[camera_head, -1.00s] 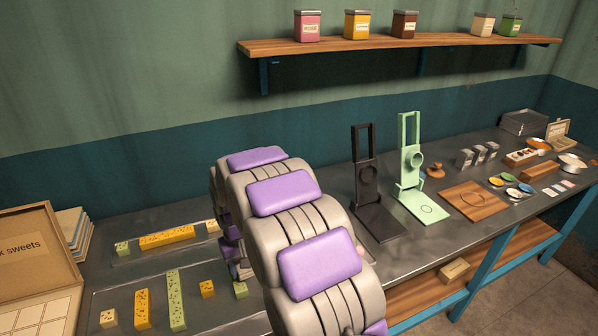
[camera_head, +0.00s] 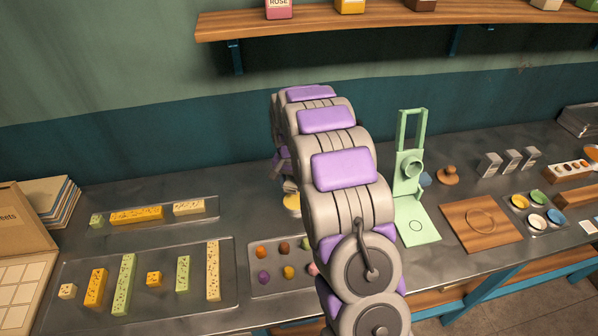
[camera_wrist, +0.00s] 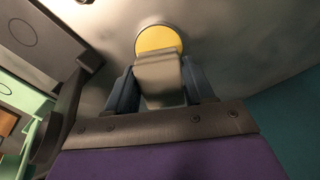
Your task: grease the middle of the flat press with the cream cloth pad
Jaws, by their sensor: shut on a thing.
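My gripper (camera_wrist: 160,84) is shut on a beige block-like piece, which I take to be the cream cloth pad (camera_wrist: 160,70). In the wrist view the pad points at a round yellow surface with a pale rim (camera_wrist: 158,40); I cannot tell whether they touch. This yellow round (camera_head: 292,203) also shows beside my arm in the head view. A dark press plate with a faint circle (camera_wrist: 28,32) is at the wrist view's upper left. A pale green press (camera_head: 415,222) stands right of my arm. My arm hides the black press in the head view.
Trays of sweet bars (camera_head: 150,290) lie left, and a tray of small coloured pieces (camera_head: 262,290) lies in front of my arm. A wooden board (camera_head: 480,240) is right of the green press. A shelf (camera_head: 350,24) runs along the wall above.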

